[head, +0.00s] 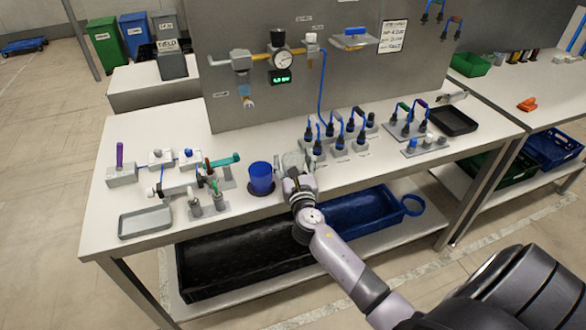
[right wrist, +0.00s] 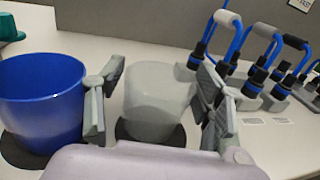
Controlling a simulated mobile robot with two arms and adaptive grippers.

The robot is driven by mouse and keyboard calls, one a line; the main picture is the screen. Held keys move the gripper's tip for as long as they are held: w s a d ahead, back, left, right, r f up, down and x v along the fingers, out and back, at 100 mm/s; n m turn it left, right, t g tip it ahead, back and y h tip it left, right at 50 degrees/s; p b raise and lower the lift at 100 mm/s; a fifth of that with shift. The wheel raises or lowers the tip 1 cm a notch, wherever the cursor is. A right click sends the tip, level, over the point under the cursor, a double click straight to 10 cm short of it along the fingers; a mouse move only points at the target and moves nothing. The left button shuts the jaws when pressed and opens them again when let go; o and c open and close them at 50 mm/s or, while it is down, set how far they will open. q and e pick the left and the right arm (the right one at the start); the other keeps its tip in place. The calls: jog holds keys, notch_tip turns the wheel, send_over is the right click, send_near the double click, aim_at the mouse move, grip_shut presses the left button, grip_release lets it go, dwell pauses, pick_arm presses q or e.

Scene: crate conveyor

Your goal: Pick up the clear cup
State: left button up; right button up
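The clear cup (right wrist: 157,98) is a see-through grey tumbler standing upright on a dark round coaster (right wrist: 150,138). In the head view the clear cup (head: 292,160) is partly hidden behind my right gripper. My right gripper (head: 298,178) is at the near side of the cup. In the right wrist view its two fingers (right wrist: 160,102) are spread, one on each side of the cup. The cup stands between them; I cannot tell whether either finger touches it. My left gripper is not in view.
A blue cup (head: 261,178) stands close on the left, just beyond the left finger. Blue-handled fittings (head: 340,135) stand to the right and behind. Valves (head: 180,180) and a grey tray (head: 145,222) are at the left. Dark and blue bins (head: 365,212) sit on the lower shelf.

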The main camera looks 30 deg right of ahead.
jog(key=c, duration=0.8)
jog(key=shift+o, duration=0.2)
